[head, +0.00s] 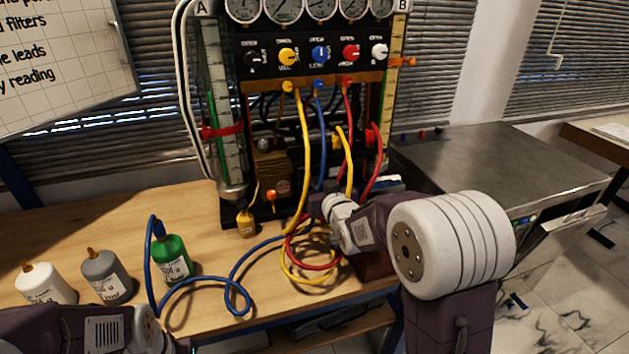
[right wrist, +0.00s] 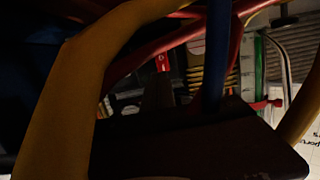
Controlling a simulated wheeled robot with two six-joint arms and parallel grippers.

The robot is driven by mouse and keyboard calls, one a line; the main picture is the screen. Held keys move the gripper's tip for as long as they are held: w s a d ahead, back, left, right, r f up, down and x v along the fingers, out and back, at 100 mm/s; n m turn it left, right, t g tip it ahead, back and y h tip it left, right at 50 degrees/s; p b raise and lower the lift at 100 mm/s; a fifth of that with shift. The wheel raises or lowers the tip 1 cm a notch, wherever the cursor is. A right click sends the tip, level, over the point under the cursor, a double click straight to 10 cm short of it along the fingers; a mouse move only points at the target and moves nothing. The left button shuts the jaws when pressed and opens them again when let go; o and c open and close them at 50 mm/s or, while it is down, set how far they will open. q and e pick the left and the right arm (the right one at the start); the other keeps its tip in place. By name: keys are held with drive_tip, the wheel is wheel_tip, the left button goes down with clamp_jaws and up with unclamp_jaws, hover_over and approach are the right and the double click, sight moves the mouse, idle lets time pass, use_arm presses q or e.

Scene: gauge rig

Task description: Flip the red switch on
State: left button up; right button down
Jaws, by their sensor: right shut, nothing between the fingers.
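The gauge rig (head: 242,150) stands at the back of the wooden table. In the right wrist view a small red part with a white mark (right wrist: 162,62) shows between the hoses; it looks like the red switch, but I cannot tell its position. I cannot make out the switch in the head view. My right gripper (head: 318,206) is shut and empty, low at the front right of the rig, among the hoses. Its dark body fills the lower part of the right wrist view (right wrist: 200,140). Only part of my left arm shows at the bottom left; its gripper is out of sight.
Yellow (head: 304,150), blue (head: 319,130) and red (head: 372,170) hoses hang close around my right gripper. A green bottle (head: 173,260), a grey bottle (head: 106,275) and a white bottle (head: 45,285) stand on the table (head: 100,217) at left. A grey cabinet (head: 490,165) stands at right.

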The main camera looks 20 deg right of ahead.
sight(308, 180)
drive_tip(key=x, duration=0.2)
drive_tip(key=shift+w, duration=0.3)
